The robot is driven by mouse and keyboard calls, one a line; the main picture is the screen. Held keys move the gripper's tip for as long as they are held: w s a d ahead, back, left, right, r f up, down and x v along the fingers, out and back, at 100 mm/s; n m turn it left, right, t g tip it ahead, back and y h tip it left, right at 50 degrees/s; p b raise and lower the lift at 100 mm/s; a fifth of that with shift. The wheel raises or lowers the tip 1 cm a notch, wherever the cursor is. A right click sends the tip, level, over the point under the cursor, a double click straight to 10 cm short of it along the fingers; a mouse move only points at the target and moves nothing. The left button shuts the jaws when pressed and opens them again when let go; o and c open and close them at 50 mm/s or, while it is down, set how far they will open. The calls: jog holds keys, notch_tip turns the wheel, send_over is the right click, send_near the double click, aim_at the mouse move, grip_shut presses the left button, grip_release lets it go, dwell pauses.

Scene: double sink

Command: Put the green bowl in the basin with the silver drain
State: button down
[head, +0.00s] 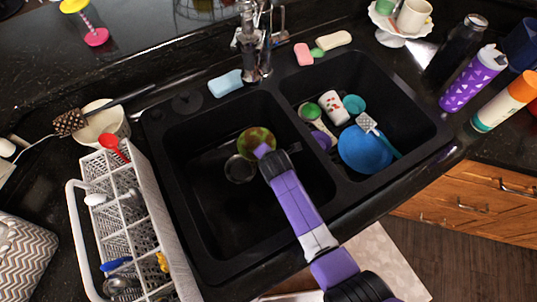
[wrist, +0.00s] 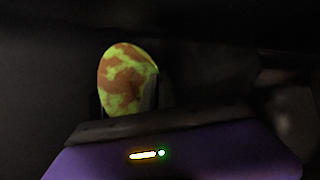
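A green bowl (head: 256,138) with brown mottling is in the left basin (head: 206,205), at the tip of my gripper (head: 264,151). It is close in the wrist view (wrist: 124,78), where a dark finger covers its lower right edge. The fingers are too dark to tell whether they are closed on the bowl or merely beside it. It is also unclear whether the bowl touches the basin floor. A round silver drain (head: 239,169) shows in the left basin, just below and left of the bowl in the head view.
The right basin (head: 400,105) holds a blue bowl (head: 365,150), a patterned cup (head: 334,108), a brush and small dishes. A divider separates the basins. The faucet (head: 252,45) stands behind. A white dish rack (head: 130,215) stands left. Bottles (head: 474,78) stand right. The left basin's near-left floor is clear.

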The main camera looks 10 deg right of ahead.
jog(key=shift+f, duration=0.2)
jog(key=shift+f, duration=0.1)
jog(key=c, duration=1.7)
grip_release()
jog(key=shift+r, duration=0.35)
jog(key=v, duration=1.1)
jog(key=shift+s+r+p, duration=0.25)
jog(key=shift+p, duration=0.1)
